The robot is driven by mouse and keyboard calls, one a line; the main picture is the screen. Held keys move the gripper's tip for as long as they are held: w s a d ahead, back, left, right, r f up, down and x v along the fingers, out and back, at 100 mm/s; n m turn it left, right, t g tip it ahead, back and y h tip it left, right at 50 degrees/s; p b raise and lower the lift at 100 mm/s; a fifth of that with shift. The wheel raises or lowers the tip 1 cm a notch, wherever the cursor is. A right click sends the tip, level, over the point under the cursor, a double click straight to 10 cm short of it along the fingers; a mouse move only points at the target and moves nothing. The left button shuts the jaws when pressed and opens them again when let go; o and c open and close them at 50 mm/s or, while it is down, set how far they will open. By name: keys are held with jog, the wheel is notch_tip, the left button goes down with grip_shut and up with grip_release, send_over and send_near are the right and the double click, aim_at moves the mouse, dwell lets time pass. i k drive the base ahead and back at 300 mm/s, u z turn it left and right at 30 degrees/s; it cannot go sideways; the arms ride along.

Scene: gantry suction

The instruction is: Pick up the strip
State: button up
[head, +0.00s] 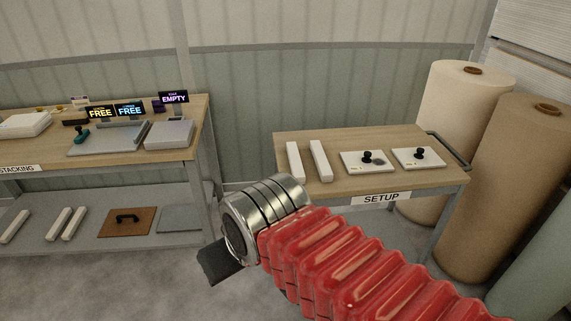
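Two white strips, a left one (294,162) and a right one (321,161), lie side by side near the left end of the wooden table marked SETUP (258,140). More white strips (66,223) lie on the lower shelf of the bench at left. I cannot tell which strip is meant. My gripper (213,268) is a dark shape at the end of my arm, low in the picture, over the floor and in front of the SETUP table. It is apart from all the strips. Its fingers are mostly hidden, so its opening does not show.
Two white plates with black knobs (367,160) (419,157) lie on the SETUP table. Large rolls (510,180) stand at its right. The STACKING bench (185,120) holds a grey scale, boxes and small signs; its shelf holds a brown board (103,222). Floor between is clear.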

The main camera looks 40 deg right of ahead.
aim_at(297, 169)
jog(key=z, duration=0.05)
jog(key=i, duration=1)
jog(key=u, duration=0.05)
